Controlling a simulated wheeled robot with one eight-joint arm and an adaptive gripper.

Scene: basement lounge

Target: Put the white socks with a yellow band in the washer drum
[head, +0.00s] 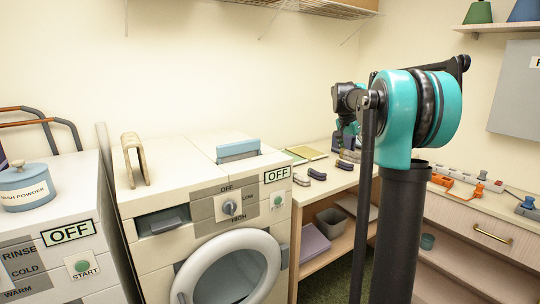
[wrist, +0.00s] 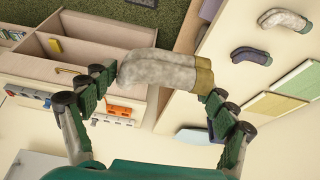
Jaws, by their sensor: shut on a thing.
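A white sock with a yellow-olive band (wrist: 150,69) lies across between the fingers of my gripper (wrist: 163,82) in the wrist view. My gripper is shut on it and holds it above the counter area. In the head view my arm hides most of my gripper and the held sock. The washer (head: 150,207) stands left of my arm.
Dark socks (wrist: 252,56) lie on the counter (head: 338,181), beside thin green and yellow boards or books. A shelf below holds a grey bin (head: 331,221) and a purple item. A second machine with a blue powder tin (head: 27,188) stands at left. A drawer unit is at right.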

